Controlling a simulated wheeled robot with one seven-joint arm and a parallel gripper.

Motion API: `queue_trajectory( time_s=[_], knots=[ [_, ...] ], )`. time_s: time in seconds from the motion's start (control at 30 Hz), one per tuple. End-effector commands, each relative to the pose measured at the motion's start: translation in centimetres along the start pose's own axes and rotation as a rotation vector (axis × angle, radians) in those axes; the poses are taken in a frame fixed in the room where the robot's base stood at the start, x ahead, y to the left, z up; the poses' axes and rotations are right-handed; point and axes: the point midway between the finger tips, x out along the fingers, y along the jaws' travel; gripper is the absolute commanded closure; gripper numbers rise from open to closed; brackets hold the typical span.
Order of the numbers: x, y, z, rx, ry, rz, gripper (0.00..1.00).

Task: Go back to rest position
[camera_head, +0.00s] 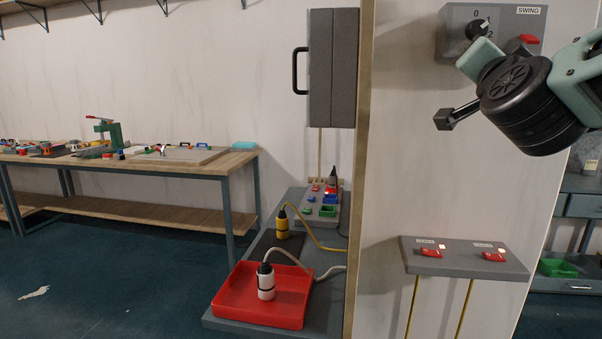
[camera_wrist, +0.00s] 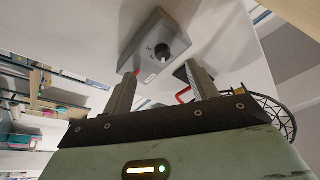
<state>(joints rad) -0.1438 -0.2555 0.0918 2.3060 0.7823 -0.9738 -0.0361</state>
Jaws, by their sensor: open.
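My gripper (camera_wrist: 163,72) is open and empty in the wrist view, its two grey fingers standing apart. Beyond the fingertips is the grey SWING box (camera_wrist: 148,35) with its black knob (camera_wrist: 163,52), apart from the fingers as far as I can tell. In the head view my arm reaches in from the right edge, and its end overlaps the lower part of the SWING box (camera_head: 510,40). The fingers cannot be made out there. The box has a black knob (camera_head: 477,29) and a red switch (camera_head: 528,39).
A grey shelf (camera_head: 465,258) with two red switches juts from the wall panel below my arm. A workbench (camera_head: 130,160) stands at far left. Open floor (camera_head: 110,260) lies in front of it.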

Motion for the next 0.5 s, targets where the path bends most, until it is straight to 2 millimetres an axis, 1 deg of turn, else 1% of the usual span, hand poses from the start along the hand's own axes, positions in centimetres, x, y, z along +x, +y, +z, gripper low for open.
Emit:
queue_trajectory(
  time_s=[0.03,0.07,0.1,0.17,0.2,0.27,0.3,0.37,0.4,0.5],
  knots=[
    [0.1,0.7,2.6,-0.044,-0.090,-0.010,0.42],
    [0.0,1.1,4.3,-0.073,-0.152,-0.019,0.42],
    [-0.2,1.9,6.8,-0.117,-0.249,-0.028,0.42],
    [-1.1,3.5,10.7,-0.187,-0.405,-0.039,0.42],
    [-2.1,4.7,13.3,-0.236,-0.512,-0.042,0.42],
    [-3.8,6.9,16.7,-0.305,-0.671,-0.039,0.42],
    [-5.2,8.4,18.6,-0.350,-0.775,-0.034,0.42],
    [-7.6,10.8,21.1,-0.413,-0.924,-0.020,0.42],
    [-9.0,12.3,22.2,-0.450,-1.011,-0.009,0.42],
    [-12.6,15.6,24.2,-0.529,-1.203,0.020,0.42]
  ],
)
